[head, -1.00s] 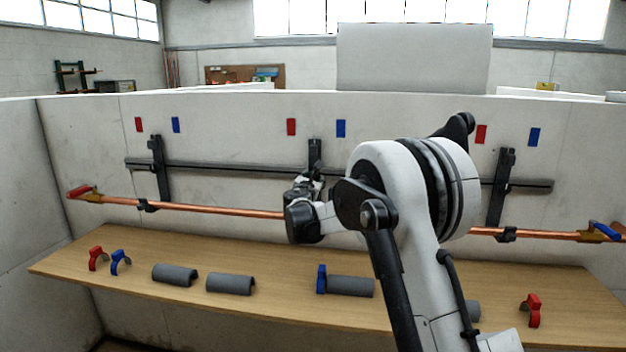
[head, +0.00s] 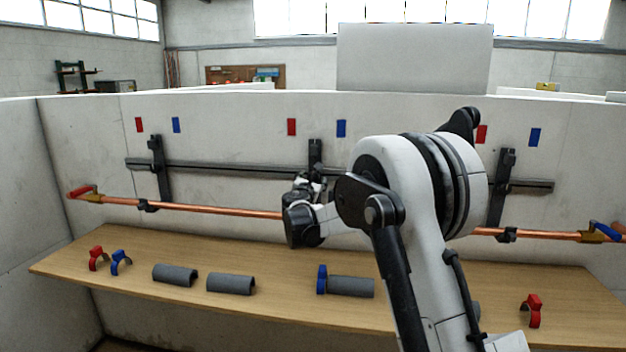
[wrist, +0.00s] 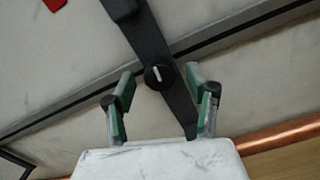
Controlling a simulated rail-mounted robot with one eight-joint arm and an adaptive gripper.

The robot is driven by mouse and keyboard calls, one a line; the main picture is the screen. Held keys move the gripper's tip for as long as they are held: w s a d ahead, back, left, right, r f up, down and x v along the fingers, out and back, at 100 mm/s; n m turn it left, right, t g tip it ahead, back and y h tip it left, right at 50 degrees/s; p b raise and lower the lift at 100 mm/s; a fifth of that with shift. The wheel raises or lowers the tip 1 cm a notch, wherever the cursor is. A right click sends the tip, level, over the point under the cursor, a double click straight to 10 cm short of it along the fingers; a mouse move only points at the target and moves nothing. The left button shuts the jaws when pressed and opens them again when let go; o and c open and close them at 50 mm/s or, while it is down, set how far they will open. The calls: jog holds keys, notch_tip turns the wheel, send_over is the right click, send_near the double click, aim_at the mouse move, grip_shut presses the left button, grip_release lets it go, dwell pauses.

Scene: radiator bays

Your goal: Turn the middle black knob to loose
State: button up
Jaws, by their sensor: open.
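The middle black knob (wrist: 159,76) shows in the wrist view as a round black disc with a pale line across it. It sits on the dark middle bracket (wrist: 148,36), where the bracket crosses the rail. My gripper (wrist: 159,86) is open, its green-lined fingers to the left and right of the knob; I cannot tell whether they touch it. The pale line points nearly along the picture's vertical, slightly tilted. In the head view my gripper (head: 308,186) is in front of the middle bracket (head: 315,153), and the knob is hidden behind it.
A copper pipe (head: 220,210) runs below the dark rail (head: 230,170). The wooden shelf (head: 130,252) holds grey half-shells (head: 230,284), red clips (head: 97,258) and blue clips (head: 121,262). Red (head: 291,127) and blue (head: 341,128) tags mark the wall above the bracket.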

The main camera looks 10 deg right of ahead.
jog(key=v, duration=1)
jog(key=shift+s, duration=0.3)
jog(key=shift+a, duration=0.1)
